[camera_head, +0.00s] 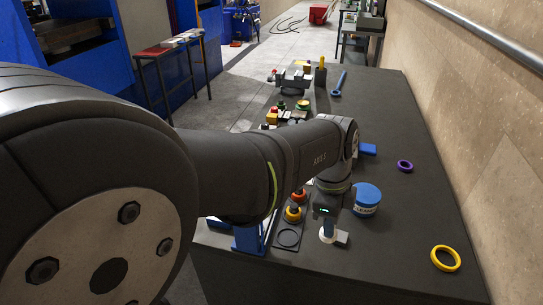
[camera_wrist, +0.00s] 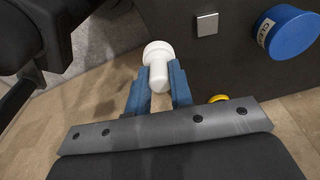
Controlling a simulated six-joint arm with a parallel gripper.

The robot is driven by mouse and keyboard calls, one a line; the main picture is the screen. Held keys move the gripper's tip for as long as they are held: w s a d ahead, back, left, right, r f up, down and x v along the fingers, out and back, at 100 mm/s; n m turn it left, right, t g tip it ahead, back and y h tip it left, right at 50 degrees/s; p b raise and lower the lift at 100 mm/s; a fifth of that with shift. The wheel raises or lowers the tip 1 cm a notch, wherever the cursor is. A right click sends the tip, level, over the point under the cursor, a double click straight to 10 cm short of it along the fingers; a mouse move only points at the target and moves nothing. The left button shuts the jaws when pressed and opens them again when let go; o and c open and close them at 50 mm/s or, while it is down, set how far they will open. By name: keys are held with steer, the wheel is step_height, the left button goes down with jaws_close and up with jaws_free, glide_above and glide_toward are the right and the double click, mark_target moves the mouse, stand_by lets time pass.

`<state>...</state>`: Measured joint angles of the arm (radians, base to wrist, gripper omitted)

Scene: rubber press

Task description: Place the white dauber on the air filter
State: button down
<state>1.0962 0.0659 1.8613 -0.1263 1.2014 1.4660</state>
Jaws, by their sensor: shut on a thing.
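The white dauber (camera_wrist: 158,66) is between the two blue fingers of my gripper (camera_wrist: 158,88) in the wrist view, its wide round head beyond the fingertips. In the head view my gripper (camera_head: 328,228) is low over the near part of the dark table, with the white dauber (camera_head: 327,238) at its tips. I cannot tell for sure which thing is the air filter. A small pale square block (camera_head: 342,237) is just right of the dauber; it also shows in the wrist view (camera_wrist: 207,24), apart from the dauber.
A blue labelled jar (camera_head: 367,203) stands right of my gripper, also in the wrist view (camera_wrist: 292,32). Red and yellow parts (camera_head: 293,213) stand to the left. A purple ring (camera_head: 404,166) and a yellow ring (camera_head: 446,258) lie at right. The table's (camera_head: 400,215) right side is mostly clear.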

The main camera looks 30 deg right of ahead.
steer(key=w+d+r+n+t, duration=0.1)
steer(key=w+d+r+n, duration=0.1)
steer(key=w+d+n, duration=0.65)
steer(key=w+d+r+n, duration=0.1)
steer(key=w+d+n, duration=0.35)
steer(key=d, duration=0.75)
steer(key=w+d+r+n+t, duration=0.15)
steer(key=w+d+n, duration=0.25)
steer(key=w+d, duration=0.6)
steer(key=shift+n+g, duration=0.25)
steer(key=shift+n, duration=0.05)
steer(key=w+f, duration=0.2)
steer(key=w, duration=0.1)
steer(key=w+f, duration=0.2)
steer(key=w, duration=0.1)
steer(key=w+f, duration=0.2)
steer(key=w, duration=0.1)
steer(key=shift+w+a+f, duration=0.2)
steer(key=shift+w+f, duration=0.05)
steer(key=shift+w, duration=0.15)
steer(key=shift+w+f, duration=0.15)
steer(key=shift+f, duration=1.9)
steer(key=shift+f, duration=0.15)
steer(key=c, duration=1.3)
jaws_free()
